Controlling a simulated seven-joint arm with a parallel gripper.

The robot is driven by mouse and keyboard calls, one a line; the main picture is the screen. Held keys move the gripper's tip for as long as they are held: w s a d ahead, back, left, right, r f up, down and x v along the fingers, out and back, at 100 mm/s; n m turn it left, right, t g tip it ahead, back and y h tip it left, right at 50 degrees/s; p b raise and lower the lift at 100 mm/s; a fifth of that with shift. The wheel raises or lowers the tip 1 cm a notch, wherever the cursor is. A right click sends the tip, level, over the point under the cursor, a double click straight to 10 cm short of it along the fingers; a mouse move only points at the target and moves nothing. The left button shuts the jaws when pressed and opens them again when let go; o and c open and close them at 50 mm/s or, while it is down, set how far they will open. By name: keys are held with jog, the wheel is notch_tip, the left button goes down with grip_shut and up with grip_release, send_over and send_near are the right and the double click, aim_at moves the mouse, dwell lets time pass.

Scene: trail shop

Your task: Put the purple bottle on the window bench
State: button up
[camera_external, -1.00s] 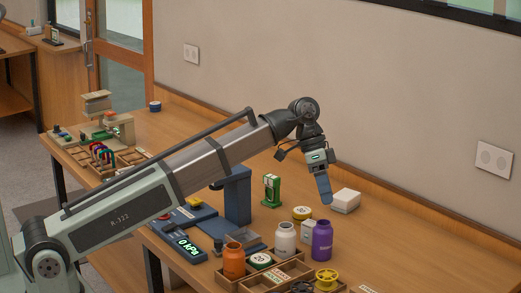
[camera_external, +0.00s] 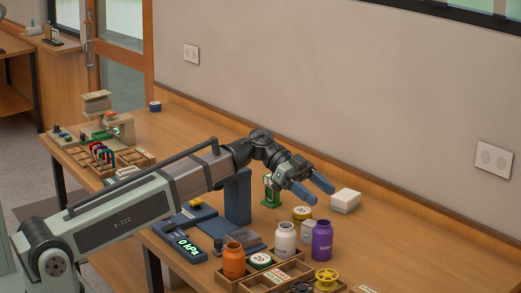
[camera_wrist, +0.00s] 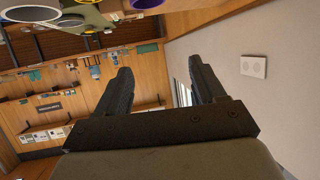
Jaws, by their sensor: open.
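The purple bottle (camera_external: 322,241) stands upright on the near wooden bench, right of a white bottle (camera_external: 286,240). My gripper (camera_external: 320,196) is open and empty in the air above and behind the bottles, its blue fingers pointing right. In the wrist view both dark fingers of my gripper (camera_wrist: 160,78) are apart with nothing between them. A purple edge (camera_wrist: 147,4) at the top of the wrist view may be the same bottle. A wooden bench (camera_external: 62,52) stands at the far left by the glazed door; I cannot tell whether it is the window bench.
An orange bottle (camera_external: 234,260), a wooden divided tray (camera_external: 262,279) and a yellow spool (camera_external: 327,279) lie near the purple bottle. A white box (camera_external: 345,201) and green device (camera_external: 271,192) sit behind. The bench's right side is mostly clear.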

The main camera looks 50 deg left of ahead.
send_near(323, 237)
jog(key=shift+w+d+f, duration=0.25)
jog(key=shift+w+d, duration=0.25)
jog(key=shift+d, duration=0.25)
jog(key=shift+w+d+f, duration=0.3)
jog(key=shift+w+d, duration=0.2)
jog(key=shift+d, duration=0.2)
jog(key=shift+w+d+f, duration=0.25)
jog(key=shift+w+d, duration=0.3)
jog(key=shift+d, duration=0.2)
notch_tip(323, 237, down, 2)
jog(key=shift+x, duration=1.1)
jog(key=shift+d+f, duration=0.35)
jog(key=shift+d, duration=0.05)
jog(key=c, duration=1)
jog(key=shift+o, duration=0.2)
jog(key=shift+r, duration=0.1)
jog(key=shift+w+r, duration=0.1)
jog(key=shift+r, duration=4.8)
